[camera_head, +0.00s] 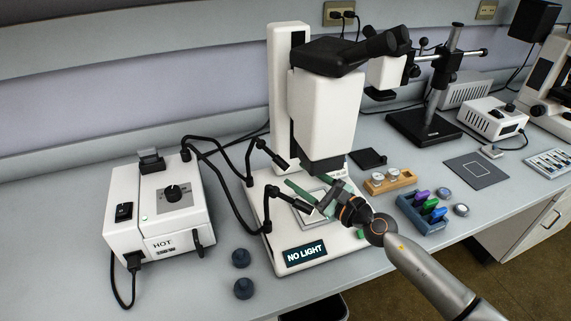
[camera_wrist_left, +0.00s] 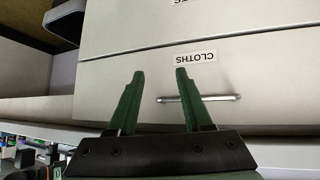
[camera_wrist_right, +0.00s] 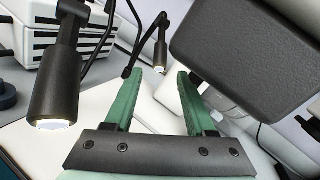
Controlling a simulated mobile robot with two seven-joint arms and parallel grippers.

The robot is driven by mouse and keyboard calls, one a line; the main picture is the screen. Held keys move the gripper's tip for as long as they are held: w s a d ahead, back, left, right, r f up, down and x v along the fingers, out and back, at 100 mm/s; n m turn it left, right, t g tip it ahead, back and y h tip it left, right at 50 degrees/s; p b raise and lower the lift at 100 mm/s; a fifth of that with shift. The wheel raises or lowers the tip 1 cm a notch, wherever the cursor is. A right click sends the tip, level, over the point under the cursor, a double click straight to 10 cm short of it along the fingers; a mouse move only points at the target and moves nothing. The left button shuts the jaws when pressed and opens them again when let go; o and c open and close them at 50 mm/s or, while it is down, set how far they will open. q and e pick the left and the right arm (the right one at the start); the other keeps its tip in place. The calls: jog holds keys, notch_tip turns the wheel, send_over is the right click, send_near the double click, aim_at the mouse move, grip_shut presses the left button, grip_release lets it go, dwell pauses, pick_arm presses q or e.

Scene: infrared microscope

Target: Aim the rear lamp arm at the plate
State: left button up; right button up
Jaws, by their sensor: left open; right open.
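The rear lamp arm (camera_head: 251,165) is a black gooseneck from the white lamp box, its head pointing down and right behind the plate's left side. In the right wrist view its lit head (camera_wrist_right: 160,50) hangs just beyond the fingertips. The front lamp arm (camera_head: 267,210) has its lit head (camera_wrist_right: 57,90) close at the left. The pale plate (camera_head: 307,218) lies on the microscope base, partly covered by my gripper. My right gripper (camera_head: 300,178) is open and empty above the plate. My left gripper (camera_wrist_left: 160,75) is open and empty, facing a drawer front labelled CLOTHS.
The microscope head (camera_head: 325,110) hangs over the base; its dark lower part (camera_wrist_right: 250,50) is close right of my right fingers. The base bears a NO LIGHT sign (camera_head: 306,252). The lamp box (camera_head: 160,210) reads HOT. Two dark knobs (camera_head: 241,258) lie beside the base.

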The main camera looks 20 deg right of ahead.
aim_at(286, 167)
jog(key=shift+x, duration=2.75)
jog(key=shift+c, duration=0.2)
grip_shut()
